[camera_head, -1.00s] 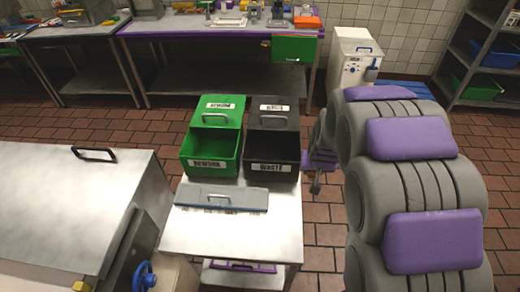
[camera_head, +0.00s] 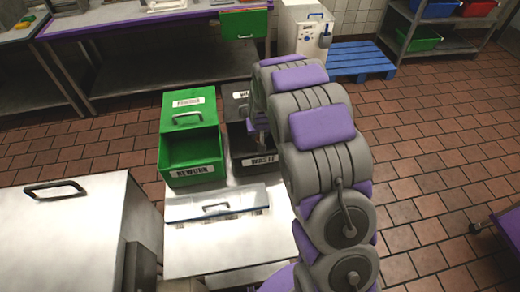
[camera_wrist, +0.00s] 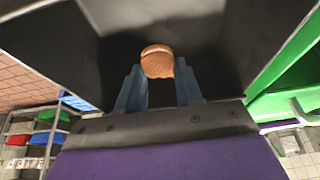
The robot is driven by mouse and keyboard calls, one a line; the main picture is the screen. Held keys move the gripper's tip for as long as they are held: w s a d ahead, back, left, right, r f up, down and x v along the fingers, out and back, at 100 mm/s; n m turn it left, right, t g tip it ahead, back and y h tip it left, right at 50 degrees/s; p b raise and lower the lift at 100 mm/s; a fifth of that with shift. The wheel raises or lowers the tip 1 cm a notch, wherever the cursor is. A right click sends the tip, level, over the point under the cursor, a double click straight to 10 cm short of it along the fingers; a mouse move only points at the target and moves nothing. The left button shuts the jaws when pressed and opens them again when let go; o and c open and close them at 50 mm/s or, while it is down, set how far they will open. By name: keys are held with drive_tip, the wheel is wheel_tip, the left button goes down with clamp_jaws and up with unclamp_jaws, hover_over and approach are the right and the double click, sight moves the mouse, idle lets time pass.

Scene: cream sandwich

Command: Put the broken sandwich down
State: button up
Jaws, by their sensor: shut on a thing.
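The broken sandwich (camera_wrist: 158,62), a brown piece with a paler band, is between the blue fingers of my gripper (camera_wrist: 159,85) in the wrist view. My gripper is shut on it. The dark walls of the black WASTE bin (camera_wrist: 230,35) surround the sandwich and fingertips there. In the head view my arm partly covers the WASTE bin (camera_head: 250,163), and the sandwich is hidden. The open green REWORK bin (camera_head: 190,150) stands directly left of it. I cannot tell the sandwich's height above the bin floor.
Both bins stand on a steel table (camera_head: 210,250) with a grey-blue handled lid (camera_head: 217,203) in front of them. A steel chest (camera_head: 70,230) is at the left. Open tiled floor (camera_head: 440,140) lies right of my arm.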

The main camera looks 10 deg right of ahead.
wheel_tip(320, 180, down, 3)
drive_tip(key=a, duration=0.2)
drive_tip(key=b, duration=0.2)
hover_over(256, 153)
drive_tip(key=s+d, duration=0.2)
drive_tip(key=d, duration=0.1)
drive_tip(key=f, duration=0.5)
drive_tip(key=shift+w+a, duration=0.25)
drive_tip(key=shift+a+f, duration=0.9)
drive_tip(key=shift+a, duration=0.6)
drive_tip(key=shift+d+f, duration=0.1)
drive_tip(key=shift+d, duration=0.05)
drive_tip(key=o, duration=0.6)
drive_tip(key=shift+d, duration=0.35)
drive_tip(key=o, duration=0.3)
drive_tip(key=shift+d, duration=0.6)
drive_tip(key=shift+o, duration=0.4)
drive_tip(key=shift+a, duration=0.4)
